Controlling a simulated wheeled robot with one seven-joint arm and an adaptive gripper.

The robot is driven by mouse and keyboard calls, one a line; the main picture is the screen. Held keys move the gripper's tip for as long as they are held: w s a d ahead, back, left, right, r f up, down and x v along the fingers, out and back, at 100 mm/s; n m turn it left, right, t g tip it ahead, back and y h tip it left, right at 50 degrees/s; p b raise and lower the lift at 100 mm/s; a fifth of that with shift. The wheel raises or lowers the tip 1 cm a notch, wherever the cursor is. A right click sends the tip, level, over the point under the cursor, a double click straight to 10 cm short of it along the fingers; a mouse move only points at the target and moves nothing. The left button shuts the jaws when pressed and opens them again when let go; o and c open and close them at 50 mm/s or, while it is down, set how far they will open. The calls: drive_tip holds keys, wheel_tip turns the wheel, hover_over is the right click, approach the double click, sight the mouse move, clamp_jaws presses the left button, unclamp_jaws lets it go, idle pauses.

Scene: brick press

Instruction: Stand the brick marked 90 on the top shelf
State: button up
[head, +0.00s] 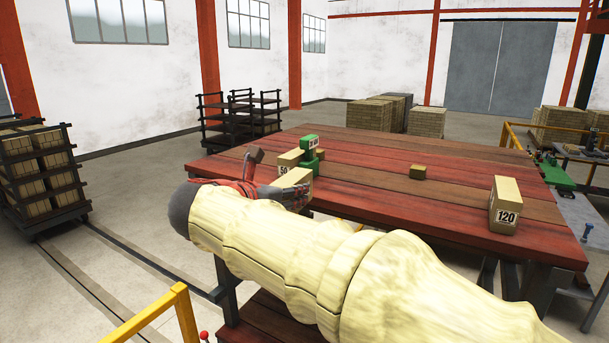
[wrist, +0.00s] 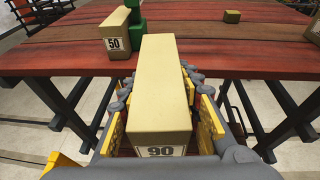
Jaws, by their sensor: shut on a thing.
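The brick marked 90 (wrist: 158,85) is pale tan, with its number on the end facing the wrist camera. My gripper (wrist: 160,98) is shut on it, with yellow-padded fingers along both long sides. In the head view the held brick (head: 297,177) shows partly above my gripper (head: 288,192), at the table's near left edge; my arm hides much of the gripper. Whether the brick touches the table is unclear. A dark rack with several shelves (head: 240,122) stands on the floor behind the table; I cannot tell whether its top is the named shelf.
The red plank table (head: 400,200) carries a brick marked 50 (wrist: 116,35) close by on the left, a green object (head: 309,145), a small brown block (head: 418,172) and a brick marked 120 (head: 505,204). A loaded rack (head: 72,190) stands left. A yellow rail (head: 150,310) is in front.

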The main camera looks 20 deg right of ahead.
drive_tip(key=shift+m+g+h, duration=0.5)
drive_tip(key=s, duration=0.1)
drive_tip(key=s+d+r, duration=0.1)
drive_tip(key=s+d, duration=0.1)
drive_tip(key=s, duration=0.1)
drive_tip(key=shift+r, duration=0.2)
drive_tip(key=shift+s+r+p, duration=0.1)
drive_tip(key=shift+p, duration=0.25)
drive_tip(key=shift+w+d+p, duration=0.65)
drive_tip(key=shift+w+d, duration=1)
drive_tip(key=shift+d, duration=0.45)
drive_tip(key=shift+w+d+p, duration=0.7)
drive_tip(key=shift+w+d, duration=0.95)
drive_tip(key=shift+d, duration=0.45)
drive_tip(key=shift+w+d+p, duration=0.65)
drive_tip(key=shift+w+d, duration=1)
drive_tip(key=shift+d, duration=0.45)
drive_tip(key=shift+r+p+x, duration=0.25)
drive_tip(key=shift+p+x, duration=0.05)
drive_tip(key=shift+x, duration=0.9)
drive_tip(key=shift+r+p+x, duration=0.25)
drive_tip(key=shift+x, duration=0.95)
drive_tip(key=shift+w+d, duration=0.45)
drive_tip(key=shift+d, duration=0.1)
drive_tip(key=shift+f, duration=0.8)
